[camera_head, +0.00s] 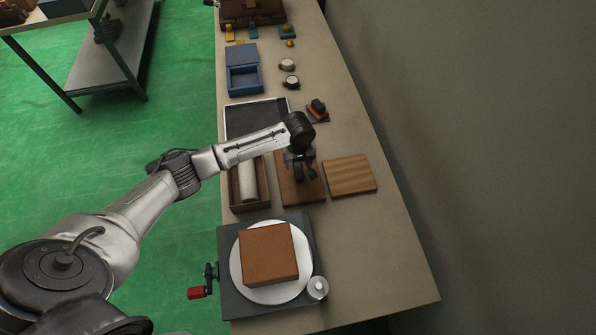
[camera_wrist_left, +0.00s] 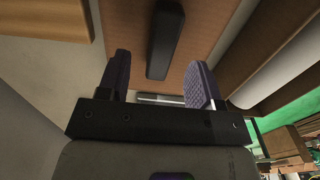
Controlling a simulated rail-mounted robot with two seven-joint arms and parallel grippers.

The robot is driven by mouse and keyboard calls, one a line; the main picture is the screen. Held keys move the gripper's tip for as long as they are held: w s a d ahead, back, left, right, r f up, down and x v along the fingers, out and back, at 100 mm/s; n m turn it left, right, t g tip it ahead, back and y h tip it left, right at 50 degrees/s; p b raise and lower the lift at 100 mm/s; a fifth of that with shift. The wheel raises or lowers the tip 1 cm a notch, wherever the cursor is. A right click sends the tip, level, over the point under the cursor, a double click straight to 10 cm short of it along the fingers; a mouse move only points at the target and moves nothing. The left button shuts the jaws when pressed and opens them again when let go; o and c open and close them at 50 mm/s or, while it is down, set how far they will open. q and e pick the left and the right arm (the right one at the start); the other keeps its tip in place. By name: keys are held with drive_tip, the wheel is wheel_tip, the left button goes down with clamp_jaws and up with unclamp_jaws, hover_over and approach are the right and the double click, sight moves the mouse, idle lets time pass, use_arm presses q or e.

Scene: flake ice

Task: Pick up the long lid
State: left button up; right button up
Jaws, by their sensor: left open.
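The long lid (camera_head: 289,196) looks like a flat brown wooden panel on the table, right of a long wooden box (camera_head: 235,190). In the left wrist view the lid (camera_wrist_left: 205,22) fills the upper middle, with a dark bar handle (camera_wrist_left: 165,40) on it. My left gripper (camera_head: 304,174) is over the lid and hides part of it in the head view. Its two fingers (camera_wrist_left: 160,80) are apart, with the handle lying between and beyond them. Nothing is held. My right gripper is not in view.
A pale roll (camera_head: 248,181) lies in the box. A striped wooden board (camera_head: 350,176) sits close on the right. A turntable with a brown block (camera_head: 268,255) stands in front. A dark tray (camera_head: 245,118), a blue box (camera_head: 243,80) and small items lie behind.

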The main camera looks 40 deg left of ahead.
sight(298, 167)
use_arm(q)
drive_tip(key=shift+a+f+b, duration=0.1)
drive_tip(key=shift+f+b, duration=0.3)
drive_tip(key=shift+f, duration=1.65)
drive_tip(key=shift+c, duration=0.3)
drive_tip(key=c, duration=1)
drive_tip(key=shift+o, duration=0.2)
